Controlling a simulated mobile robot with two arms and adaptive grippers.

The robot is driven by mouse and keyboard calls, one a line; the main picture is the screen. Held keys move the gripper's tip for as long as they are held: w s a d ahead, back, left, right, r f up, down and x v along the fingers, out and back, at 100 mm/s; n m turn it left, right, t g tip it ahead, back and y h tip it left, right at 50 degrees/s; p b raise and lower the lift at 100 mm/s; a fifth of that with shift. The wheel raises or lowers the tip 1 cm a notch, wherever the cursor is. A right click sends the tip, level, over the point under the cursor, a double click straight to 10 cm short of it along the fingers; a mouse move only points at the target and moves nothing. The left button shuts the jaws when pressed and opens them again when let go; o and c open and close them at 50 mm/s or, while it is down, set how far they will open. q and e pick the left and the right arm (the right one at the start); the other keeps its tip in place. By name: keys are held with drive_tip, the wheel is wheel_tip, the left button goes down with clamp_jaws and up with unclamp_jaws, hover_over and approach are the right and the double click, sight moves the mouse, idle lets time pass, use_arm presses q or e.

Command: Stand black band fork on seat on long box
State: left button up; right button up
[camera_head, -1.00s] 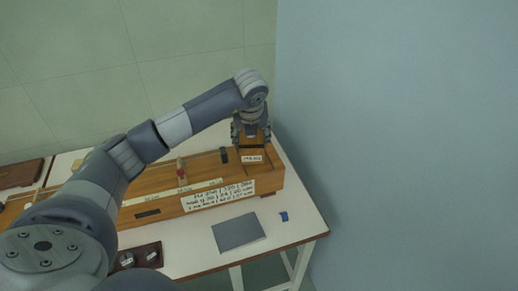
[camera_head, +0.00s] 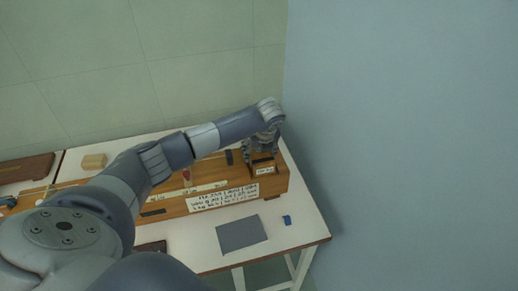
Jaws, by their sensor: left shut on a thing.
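The long box (camera_head: 274,186) is a long wooden case on the white table, with a handwritten label (camera_head: 223,197) on its front. At its right end is a small raised part with a white tag (camera_head: 264,170), which I take to be the seat. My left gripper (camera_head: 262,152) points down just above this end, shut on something. The held thing is mostly hidden by the fingers; a dark band shows below them, but I cannot tell if it belongs to the fork or if it touches the seat. My right gripper is out of view.
A dark upright peg (camera_head: 229,157) and a red-marked post (camera_head: 187,178) stand on the box, left of the gripper. A grey sheet (camera_head: 241,234) and a small blue piece (camera_head: 287,220) lie in front. A wooden block (camera_head: 93,161) sits at back left. A blue wall is close right.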

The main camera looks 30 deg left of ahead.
use_arm(q)
drive_tip(key=o, duration=1.4)
drive_tip(key=shift+c, duration=0.2)
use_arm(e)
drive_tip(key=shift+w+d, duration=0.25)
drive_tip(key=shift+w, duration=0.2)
use_arm(q)
drive_tip(key=shift+r, duration=0.1)
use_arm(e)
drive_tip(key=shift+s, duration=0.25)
use_arm(q)
drive_tip(key=shift+d+r, duration=0.1)
drive_tip(key=shift+r, duration=0.2)
drive_tip(key=b+v, duration=0.3)
drive_tip(key=v, duration=0.7)
drive_tip(key=shift+s+d+r, duration=0.1)
drive_tip(key=shift+s+d, duration=0.05)
drive_tip(key=shift+s+d+r, duration=0.1)
drive_tip(key=shift+s+r, duration=0.05)
drive_tip(key=shift+r, duration=0.3)
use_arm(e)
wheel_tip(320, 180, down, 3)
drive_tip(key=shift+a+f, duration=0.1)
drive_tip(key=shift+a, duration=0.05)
use_arm(q)
drive_tip(key=shift+f, duration=0.1)
